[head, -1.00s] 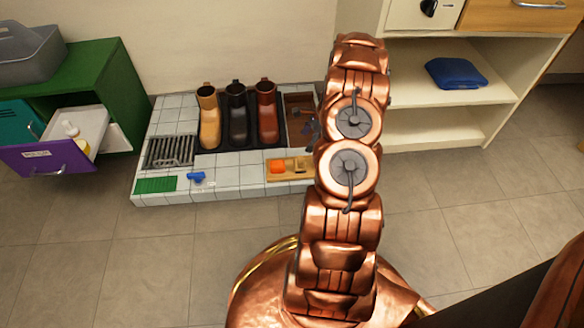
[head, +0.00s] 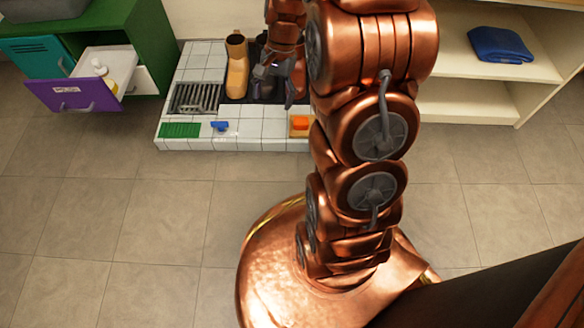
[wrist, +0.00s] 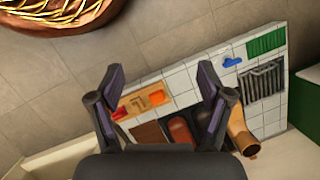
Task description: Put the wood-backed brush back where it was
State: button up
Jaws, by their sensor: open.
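I cannot pick out the wood-backed brush for certain in either view. My gripper (head: 272,78) is over the tiled platform, in front of the boots, and hides part of them in the head view. In the wrist view the gripper (wrist: 160,72) is open, with nothing between its fingers. A wooden holder (wrist: 133,106) with an orange block (wrist: 157,98) and a red piece (wrist: 120,114) lies on the tiles; only its orange end (head: 299,122) shows in the head view. A dark brown tray (wrist: 150,133) is partly hidden behind the gripper.
A tan boot (head: 237,68) stands on the platform (head: 270,143). A grate (head: 195,97), green mat (head: 180,130) and blue object (head: 220,126) lie to its left. An open purple-fronted drawer (head: 90,95) juts out at left. Shelves with a blue cloth (head: 500,44) stand at right.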

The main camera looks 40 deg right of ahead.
jog(key=s+a+r+n+h, duration=0.1)
jog(key=s+a+r+n, duration=0.1)
jog(key=s, duration=0.6)
jog(key=s+a+r+n+g+h, duration=0.1)
jog(key=s+a+r+n, duration=0.2)
jog(key=s+a+n, duration=0.2)
jog(key=s+a+r+n+g+h, duration=0.1)
jog(key=s+a+r+n, duration=0.2)
jog(key=s, duration=0.7)
jog(key=shift+s+a+r+n, duration=0.15)
jog(key=shift+s+a+n, duration=0.15)
jog(key=shift+a+n, duration=0.5)
jog(key=shift+d, duration=0.1)
